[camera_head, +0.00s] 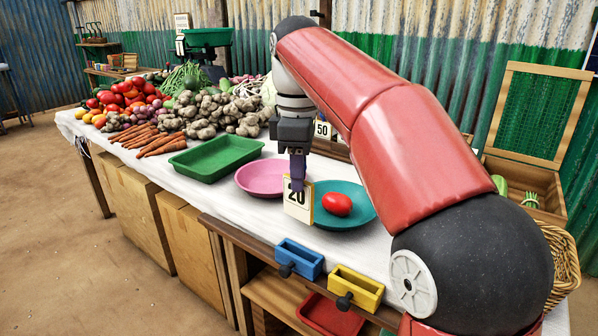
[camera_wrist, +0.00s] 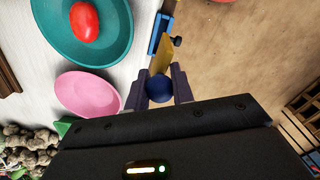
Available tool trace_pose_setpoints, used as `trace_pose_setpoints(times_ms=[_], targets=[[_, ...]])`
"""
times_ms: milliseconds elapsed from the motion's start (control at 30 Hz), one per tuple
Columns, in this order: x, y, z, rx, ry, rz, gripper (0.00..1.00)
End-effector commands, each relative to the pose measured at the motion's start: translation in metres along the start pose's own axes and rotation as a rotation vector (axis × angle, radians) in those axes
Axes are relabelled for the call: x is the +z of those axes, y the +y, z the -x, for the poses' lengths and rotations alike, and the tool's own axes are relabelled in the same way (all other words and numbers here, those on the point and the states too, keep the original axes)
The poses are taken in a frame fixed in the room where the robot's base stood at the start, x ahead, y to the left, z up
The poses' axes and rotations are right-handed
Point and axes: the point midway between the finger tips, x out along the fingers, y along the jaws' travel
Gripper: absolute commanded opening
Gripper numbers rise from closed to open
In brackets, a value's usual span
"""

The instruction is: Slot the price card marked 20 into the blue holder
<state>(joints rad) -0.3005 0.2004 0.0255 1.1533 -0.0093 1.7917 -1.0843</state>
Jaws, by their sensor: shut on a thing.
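My gripper (camera_head: 298,182) points down and is shut on the price card marked 20 (camera_head: 299,205), a cream card with black digits, hanging upright below the fingers. In the wrist view my gripper (camera_wrist: 159,82) has a dark blue round knob between its fingers, with the yellowish card (camera_wrist: 161,60) just beyond. The blue holder (camera_head: 299,259) is an open box with a dark knob at the table's front edge, lower in the head view than the card and apart from it. It also shows in the wrist view (camera_wrist: 159,33), just beyond the card.
A yellow holder (camera_head: 357,287) sits right of the blue one. A teal plate (camera_head: 361,207) with a red tomato (camera_head: 337,204), a pink plate (camera_head: 262,190) and a green tray (camera_head: 216,158) lie behind. A card marked 50 (camera_head: 322,129) stands farther back.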

Motion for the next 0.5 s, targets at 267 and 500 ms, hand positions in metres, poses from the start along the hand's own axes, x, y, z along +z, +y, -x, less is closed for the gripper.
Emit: trace_pose_setpoints(times_ms=[267,500], targets=[[0.0,0.0,-0.004,0.0,0.0,0.146,0.0],[0.0,0.0,-0.012,0.0,0.0,0.144,0.0]])
